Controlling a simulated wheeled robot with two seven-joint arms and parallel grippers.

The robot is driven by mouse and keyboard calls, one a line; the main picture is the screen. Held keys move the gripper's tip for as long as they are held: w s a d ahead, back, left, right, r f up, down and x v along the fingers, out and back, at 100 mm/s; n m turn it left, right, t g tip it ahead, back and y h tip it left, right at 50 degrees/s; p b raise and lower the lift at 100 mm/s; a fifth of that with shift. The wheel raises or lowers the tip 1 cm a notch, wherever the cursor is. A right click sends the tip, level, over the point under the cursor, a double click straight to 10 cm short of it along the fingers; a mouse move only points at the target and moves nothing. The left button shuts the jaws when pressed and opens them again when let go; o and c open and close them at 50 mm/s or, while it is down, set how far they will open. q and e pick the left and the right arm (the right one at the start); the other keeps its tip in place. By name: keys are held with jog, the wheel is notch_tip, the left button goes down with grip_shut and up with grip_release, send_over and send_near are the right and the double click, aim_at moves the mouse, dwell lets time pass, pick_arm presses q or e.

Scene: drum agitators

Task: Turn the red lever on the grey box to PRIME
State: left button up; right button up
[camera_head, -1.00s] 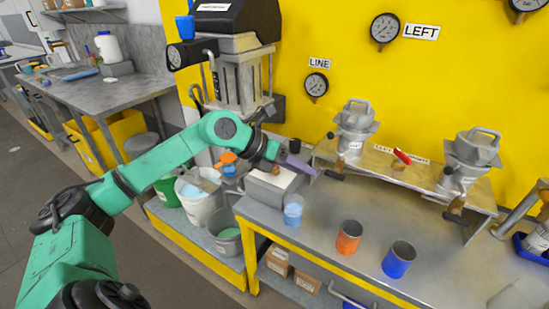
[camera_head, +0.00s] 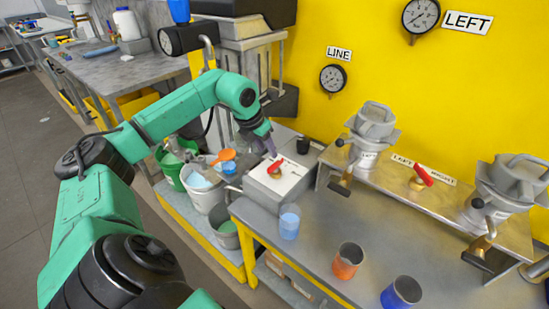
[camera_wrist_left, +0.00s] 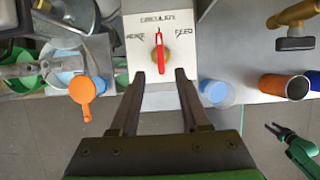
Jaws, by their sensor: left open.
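The grey box (camera_head: 268,190) stands at the left end of the bench, with a white panel on top. The red lever (camera_head: 277,166) sits on that panel. In the left wrist view the red lever (camera_wrist_left: 160,62) is in line with the CIRCULATE label at the top; PRIME (camera_wrist_left: 135,36) is on the left and FEED on the right. My left gripper (camera_head: 268,148) is over the far left part of the box. In its wrist view the left gripper (camera_wrist_left: 159,74) is open, its fingers either side of the lever's near end; I see no contact. My right gripper (camera_wrist_left: 276,131) shows small at lower right, fingers apart.
A clear blue cup (camera_head: 289,222) stands just right of the box, with an orange cup (camera_head: 347,262) and a blue cup (camera_head: 401,292) farther right. A black container (camera_head: 303,145) is behind the box. Buckets (camera_head: 204,190) with an orange scoop (camera_head: 226,156) stand left.

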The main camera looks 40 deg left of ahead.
aim_at(276, 163)
pick_arm(q)
jog(key=x, duration=0.2)
jog(key=p+x, duration=0.1)
jog(key=x, duration=0.2)
jog(key=shift+w, duration=0.35)
jog(key=x, duration=0.3)
jog(key=shift+r, duration=0.1)
jog(key=shift+f, duration=0.2)
jog(key=shift+c, duration=0.9)
grip_shut()
pick_arm(e)
jog(key=shift+w+r, duration=0.85)
jog(key=shift+r, duration=0.15)
